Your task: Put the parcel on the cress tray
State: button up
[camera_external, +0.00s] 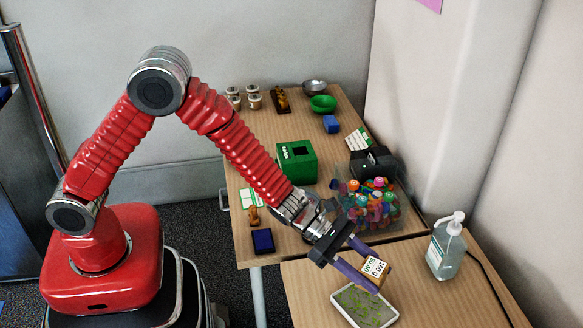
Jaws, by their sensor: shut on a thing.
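The parcel (374,269) is a small brown box with a white printed label. My gripper (364,269) is shut on it, with a purple finger at its side. The cress tray (337,308) is a shallow white tray with green specks on a grey bed, on the near table. The parcel is over the tray's upper right part. I cannot tell whether it touches the tray.
A clear bin of colourful items (367,207) stands just behind my gripper. A pump bottle (446,247) stands right of the tray. A green box (297,162) and a blue pad (263,241) are on the far table. The near table is bare left of the tray.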

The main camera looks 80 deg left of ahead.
send_over(364, 306)
jog(key=shift+w+f, duration=0.1)
jog(key=shift+f, duration=3)
jog(key=shift+f, duration=1.9)
jog(key=o, duration=1.1)
jog(key=shift+f, duration=0.1)
